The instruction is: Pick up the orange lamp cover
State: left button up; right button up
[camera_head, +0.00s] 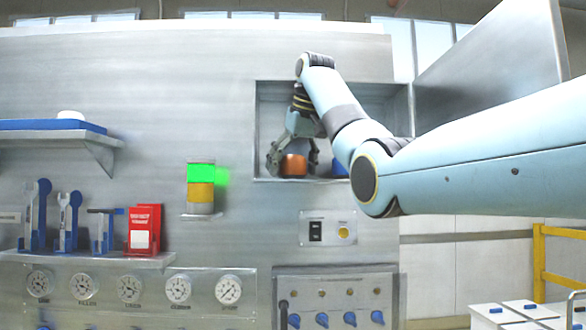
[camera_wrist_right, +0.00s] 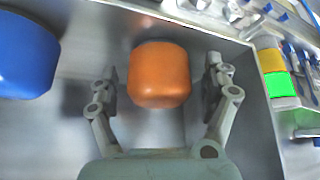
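The orange lamp cover (camera_head: 294,165) stands on the floor of the recessed compartment in the wall panel. My right gripper (camera_head: 293,160) reaches into the compartment from above, its fingers around the cover. In the right wrist view the orange lamp cover (camera_wrist_right: 159,75) sits between the two spread fingers of my right gripper (camera_wrist_right: 162,82). A gap shows on each side, so the fingers look open and apart from it. My left gripper is in neither view.
A blue cover (camera_wrist_right: 25,55) stands beside the orange one; it also shows in the head view (camera_head: 340,168). The compartment walls (camera_head: 264,105) are close around my gripper. A signal lamp stack (camera_head: 200,193) with a lit green section stands left of the compartment. An open door panel (camera_head: 490,60) is at right.

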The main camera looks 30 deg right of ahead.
jog(key=shift+s, duration=0.15)
jog(key=shift+c, duration=2.2)
jog(key=shift+w+f, duration=0.1)
jog(key=shift+w, duration=0.1)
jog(key=c, duration=0.5)
jog(key=shift+c, duration=0.8)
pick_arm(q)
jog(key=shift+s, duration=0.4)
